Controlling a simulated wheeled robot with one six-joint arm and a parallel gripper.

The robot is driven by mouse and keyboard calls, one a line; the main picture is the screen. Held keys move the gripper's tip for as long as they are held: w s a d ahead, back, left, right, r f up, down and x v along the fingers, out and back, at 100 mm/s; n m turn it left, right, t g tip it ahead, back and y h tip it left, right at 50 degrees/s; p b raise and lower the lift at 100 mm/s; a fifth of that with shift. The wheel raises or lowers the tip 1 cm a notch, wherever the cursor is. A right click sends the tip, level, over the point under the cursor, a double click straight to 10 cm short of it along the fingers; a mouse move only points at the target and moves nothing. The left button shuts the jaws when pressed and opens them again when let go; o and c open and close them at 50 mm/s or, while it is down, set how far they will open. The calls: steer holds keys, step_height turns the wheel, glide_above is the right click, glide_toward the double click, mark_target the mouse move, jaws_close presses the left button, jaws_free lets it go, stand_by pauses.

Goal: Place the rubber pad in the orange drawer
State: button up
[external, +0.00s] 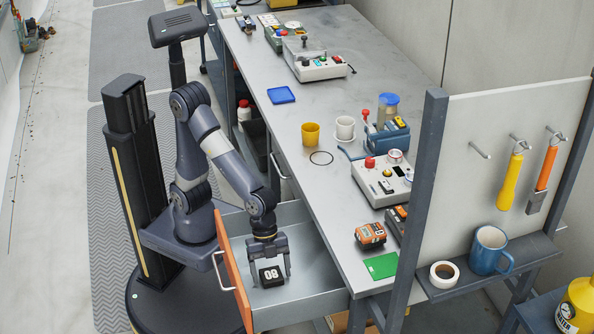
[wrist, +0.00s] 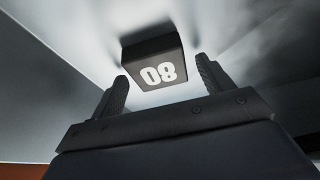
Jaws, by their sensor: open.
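The rubber pad, a black block marked 08 (external: 271,275), sits inside the open orange-fronted drawer (external: 313,271), near its orange front. In the wrist view the black block (wrist: 153,58) rests on the grey drawer floor, just beyond and between my fingertips. My gripper (external: 270,272) reaches down into the drawer with one finger on each side of the block. It is open, and its two fingers (wrist: 161,88) stand apart in the wrist view. I cannot tell whether either finger touches the block.
The grey workbench (external: 345,205) runs above and right of the drawer. A green card (external: 381,266) and an orange device (external: 370,235) lie near its close end. A yellow cup (external: 311,134) and a blue tray (external: 281,95) stand farther back. The drawer floor right of the block is clear.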

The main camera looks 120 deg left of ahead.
steer(key=p+v, duration=0.3)
steer(key=v, duration=0.9)
steer(key=shift+r, duration=0.15)
